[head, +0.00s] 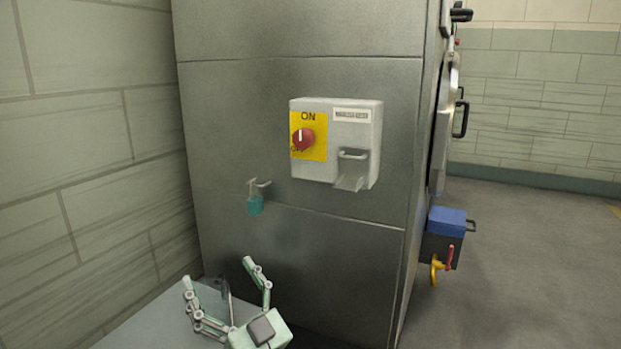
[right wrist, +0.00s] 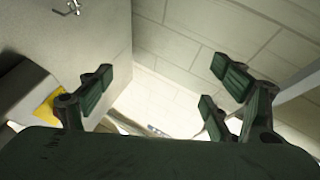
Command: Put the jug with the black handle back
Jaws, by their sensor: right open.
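I cannot make out a jug with a black handle in either view. My right gripper (head: 218,273) is low in the head view, in front of the grey metal cabinet (head: 300,235) and over a grey surface (head: 160,325). Its fingers are spread apart. In the right wrist view my right gripper (right wrist: 163,82) also shows its fingers wide open, with nothing held between them. A small dark upright shape shows between the fingers in the head view, too unclear to name. My left gripper is not in view.
A switch box (head: 340,143) with a red knob (head: 303,139) juts from the cabinet. A blue-topped box (head: 447,221) is at the cabinet's right side. A block wall (head: 80,150) bounds the left. Open floor (head: 530,270) lies right.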

